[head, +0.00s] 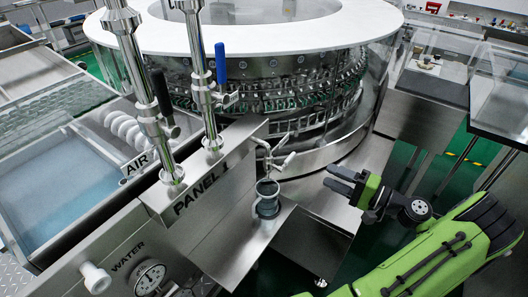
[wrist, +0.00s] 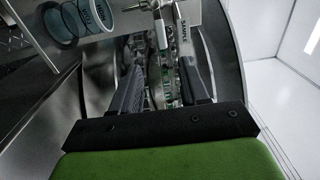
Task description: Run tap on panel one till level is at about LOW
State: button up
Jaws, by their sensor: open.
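Panel one is a steel box marked PANEL 1 (head: 202,188). A small steel tap (head: 270,155) with a lever handle sticks out from its right end. Under the tap a clear grey-blue cup (head: 267,200) stands on a steel shelf. In the wrist view the cup (wrist: 80,20) shows level bands with lettering, and I cannot make out a water level. My gripper (head: 332,178) is open and empty, to the right of the tap and apart from it, fingers pointing left. In the wrist view the tap (wrist: 160,30) appears beyond and between the fingers (wrist: 160,88).
Two upright pipes with black (head: 163,92) and blue (head: 220,64) lever handles rise from the panel. A WATER gauge (head: 150,277) is at lower left. The large round washer (head: 270,85) stands behind. Floor space at right is clear around my arm.

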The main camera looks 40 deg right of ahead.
aim_at(292, 159)
jog(key=b+x, duration=0.2)
jog(key=x, duration=1.3)
jog(key=shift+w+a+r+b, duration=0.1)
jog(key=shift+w+a+b, duration=0.1)
jog(key=shift+a+b, duration=0.1)
jog(key=shift+c, duration=0.4)
grip_shut()
